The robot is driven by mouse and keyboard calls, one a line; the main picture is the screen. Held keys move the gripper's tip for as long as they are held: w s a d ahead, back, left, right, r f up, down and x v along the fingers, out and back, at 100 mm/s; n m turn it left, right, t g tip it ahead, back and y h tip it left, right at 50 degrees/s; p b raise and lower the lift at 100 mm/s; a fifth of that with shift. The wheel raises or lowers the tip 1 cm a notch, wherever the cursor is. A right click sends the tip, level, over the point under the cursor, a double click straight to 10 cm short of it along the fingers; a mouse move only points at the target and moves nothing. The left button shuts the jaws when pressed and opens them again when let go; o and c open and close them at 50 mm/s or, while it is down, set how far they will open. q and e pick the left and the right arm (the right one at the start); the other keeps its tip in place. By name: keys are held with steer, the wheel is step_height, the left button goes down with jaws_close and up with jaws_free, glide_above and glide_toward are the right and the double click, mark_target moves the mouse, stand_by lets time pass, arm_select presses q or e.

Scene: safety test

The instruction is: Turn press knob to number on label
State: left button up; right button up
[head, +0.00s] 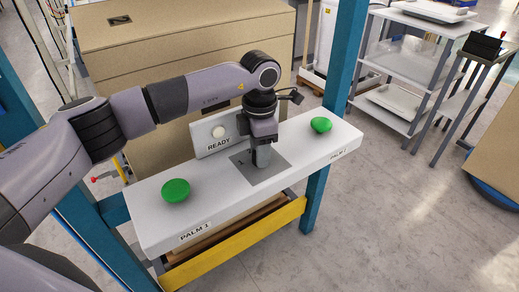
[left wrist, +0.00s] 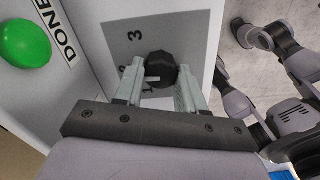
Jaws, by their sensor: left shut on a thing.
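A black knob (left wrist: 162,64) with a small white mark stands on a grey plate (left wrist: 150,22) numbered 1, 2 and 3 in the left wrist view. My left gripper (left wrist: 161,78) is shut on the knob, one finger on each side. The white mark faces the number side; I cannot tell exactly which number it meets. In the head view my left gripper (head: 262,160) points down onto the grey plate (head: 268,174) and hides the knob. My right gripper does not show.
The white console (head: 225,205) carries green palm buttons at left (head: 176,190) and right (head: 321,125). A panel with a pale lamp (head: 218,131) reads READY. A green dome (left wrist: 24,42) beside DONE shows in the left wrist view. Blue posts (head: 340,60) flank the console.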

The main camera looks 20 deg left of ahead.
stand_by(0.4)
arm_select(q)
steer(key=o, duration=1.1)
steer(key=shift+c, duration=0.2)
steer(key=shift+r, duration=0.15)
step_height(320, 180, up, 7)
steer(key=shift+b, duration=0.3)
